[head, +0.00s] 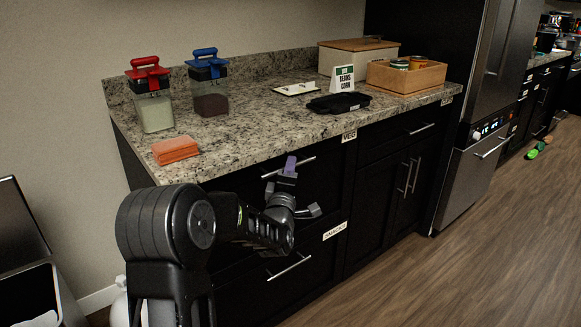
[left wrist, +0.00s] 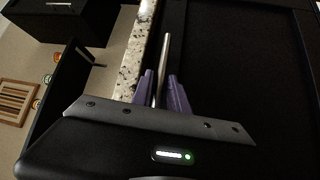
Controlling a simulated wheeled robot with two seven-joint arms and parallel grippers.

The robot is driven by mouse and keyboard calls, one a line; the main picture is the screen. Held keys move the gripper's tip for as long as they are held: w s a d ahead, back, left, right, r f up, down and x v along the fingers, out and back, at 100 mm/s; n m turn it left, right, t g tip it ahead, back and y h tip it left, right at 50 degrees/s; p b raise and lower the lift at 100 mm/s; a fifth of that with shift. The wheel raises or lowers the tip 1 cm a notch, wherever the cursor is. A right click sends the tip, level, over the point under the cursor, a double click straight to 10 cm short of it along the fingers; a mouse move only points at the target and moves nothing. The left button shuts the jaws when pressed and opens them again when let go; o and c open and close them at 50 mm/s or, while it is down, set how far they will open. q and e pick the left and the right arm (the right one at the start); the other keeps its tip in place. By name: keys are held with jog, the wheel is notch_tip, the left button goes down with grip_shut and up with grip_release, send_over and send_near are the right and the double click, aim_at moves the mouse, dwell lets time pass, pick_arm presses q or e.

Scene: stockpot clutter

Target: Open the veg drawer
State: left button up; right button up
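The drawer labelled VEG (head: 349,136) is the dark top drawer at the left of the counter, and it looks closed. Its straight metal bar handle (head: 303,161) is partly hidden by my left gripper (head: 289,166). In the left wrist view the two purple fingers (left wrist: 161,90) lie on either side of the metal handle (left wrist: 163,60). They are fairly close together, but I cannot tell whether they press on the bar. My right gripper is not in view.
A lower drawer with its own handle (head: 289,267) sits below. On the granite counter (head: 235,135) stand two lidded canisters (head: 154,112), an orange block (head: 175,150), a black tray (head: 339,103) and a wooden box (head: 406,77).

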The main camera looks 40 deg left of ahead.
pick_arm(q)
jog(key=shift+w+a+r, duration=0.1)
jog(key=shift+w+a, duration=0.1)
jog(key=shift+w, duration=0.15)
jog(key=shift+c, duration=0.3)
grip_shut()
dwell(1.0)
